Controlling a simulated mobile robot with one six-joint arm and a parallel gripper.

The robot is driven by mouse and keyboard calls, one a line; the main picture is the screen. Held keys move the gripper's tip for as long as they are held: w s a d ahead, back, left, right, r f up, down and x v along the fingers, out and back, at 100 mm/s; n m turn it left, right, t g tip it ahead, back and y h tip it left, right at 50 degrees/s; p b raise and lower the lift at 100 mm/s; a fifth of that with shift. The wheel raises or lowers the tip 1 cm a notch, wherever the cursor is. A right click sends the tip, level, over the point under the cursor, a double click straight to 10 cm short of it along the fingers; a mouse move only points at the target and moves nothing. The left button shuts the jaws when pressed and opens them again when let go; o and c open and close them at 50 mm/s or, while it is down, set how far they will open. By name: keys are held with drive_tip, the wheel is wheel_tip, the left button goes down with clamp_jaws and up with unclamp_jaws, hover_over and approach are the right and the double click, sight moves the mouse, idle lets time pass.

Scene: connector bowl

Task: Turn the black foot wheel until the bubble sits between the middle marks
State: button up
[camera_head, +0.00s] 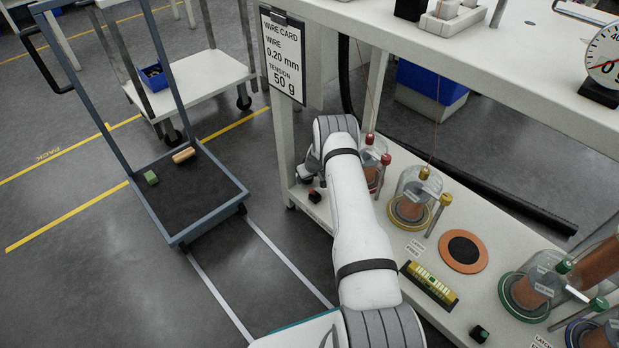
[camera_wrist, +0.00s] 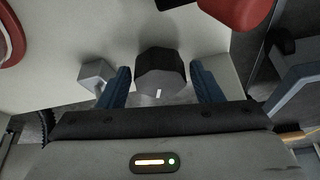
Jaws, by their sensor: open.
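The black foot wheel (camera_wrist: 160,72) is faceted and has a short white mark on its near side. In the wrist view it stands between the two blue fingers of my gripper (camera_wrist: 161,84), which is open, with a visible gap on each side. In the head view my gripper (camera_head: 306,172) is at the left end of the bench's lower shelf, partly hidden by my arm, and I cannot make out the wheel there. The yellow-green level (camera_head: 429,283) lies on the shelf near its front edge. Its bubble is too small to place against the marks.
A grey metal block (camera_wrist: 96,75) is left of the wheel, and a red part (camera_wrist: 237,11) is beyond it to the right. Glass-domed spools (camera_head: 409,198) and an orange-rimmed black disc (camera_head: 463,251) stand along the shelf. A cart (camera_head: 190,235) stands on the floor at left.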

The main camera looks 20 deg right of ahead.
drive_tip(key=c, duration=0.7)
drive_tip(key=shift+s+a+m+h, duration=0.1)
drive_tip(key=shift+m+h, duration=0.4)
drive_tip(key=shift+m, duration=0.8)
drive_tip(key=o, duration=0.7)
